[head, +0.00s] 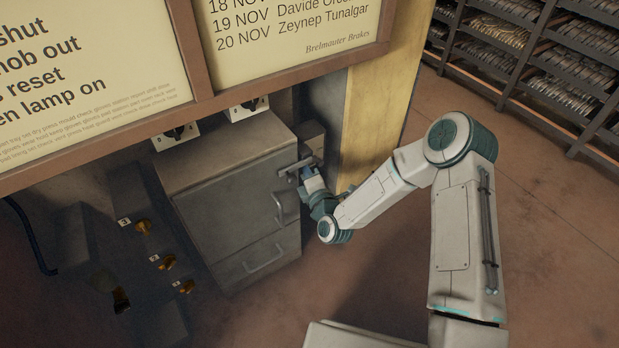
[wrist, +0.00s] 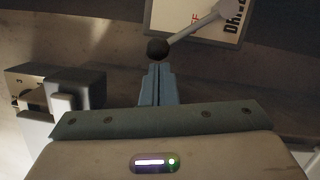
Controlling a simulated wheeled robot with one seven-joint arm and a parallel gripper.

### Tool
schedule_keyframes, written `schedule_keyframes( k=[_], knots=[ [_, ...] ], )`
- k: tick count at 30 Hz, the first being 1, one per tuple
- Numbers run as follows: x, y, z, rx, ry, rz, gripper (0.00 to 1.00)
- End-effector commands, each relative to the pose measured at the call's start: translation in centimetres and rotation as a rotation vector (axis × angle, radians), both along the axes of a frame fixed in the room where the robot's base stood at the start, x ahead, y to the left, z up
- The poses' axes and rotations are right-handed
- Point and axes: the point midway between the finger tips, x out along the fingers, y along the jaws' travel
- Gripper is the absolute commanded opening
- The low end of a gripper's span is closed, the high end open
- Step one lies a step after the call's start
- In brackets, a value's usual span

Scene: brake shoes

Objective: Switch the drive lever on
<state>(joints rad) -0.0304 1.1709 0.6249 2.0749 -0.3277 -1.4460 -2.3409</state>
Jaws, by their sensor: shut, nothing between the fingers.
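The drive lever shows in the wrist view as a pale rod (wrist: 203,27) ending in a black ball knob (wrist: 157,49). The rod runs from the knob up and right across a white label plate (wrist: 190,14) with partly visible red and black lettering. My gripper (wrist: 157,70) is shut and empty, its fingertips right by the knob; I cannot tell if they touch it. In the head view my gripper (head: 311,176) is at the right side of the grey cabinet (head: 225,190), beside a small grey box (head: 311,138). The lever's knob cannot be made out there.
A yellow post (head: 375,110) stands close behind my arm. Sign boards (head: 285,35) hang above. Numbered brass knobs (head: 143,227) sit at left. Shelves (head: 545,60) stand back right; open floor lies right.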

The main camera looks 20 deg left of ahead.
Motion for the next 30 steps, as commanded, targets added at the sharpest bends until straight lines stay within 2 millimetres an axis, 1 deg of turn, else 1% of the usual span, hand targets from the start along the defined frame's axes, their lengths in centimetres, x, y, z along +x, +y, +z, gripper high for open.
schedule_keyframes(
  k=[14, 30],
  knots=[
    [0.12, 0.07, 0.08, 0.005, 0.007, 0.001, 0.00],
    [0.64, -0.48, 0.79, 0.063, 0.073, -0.002, 0.00]
  ],
)
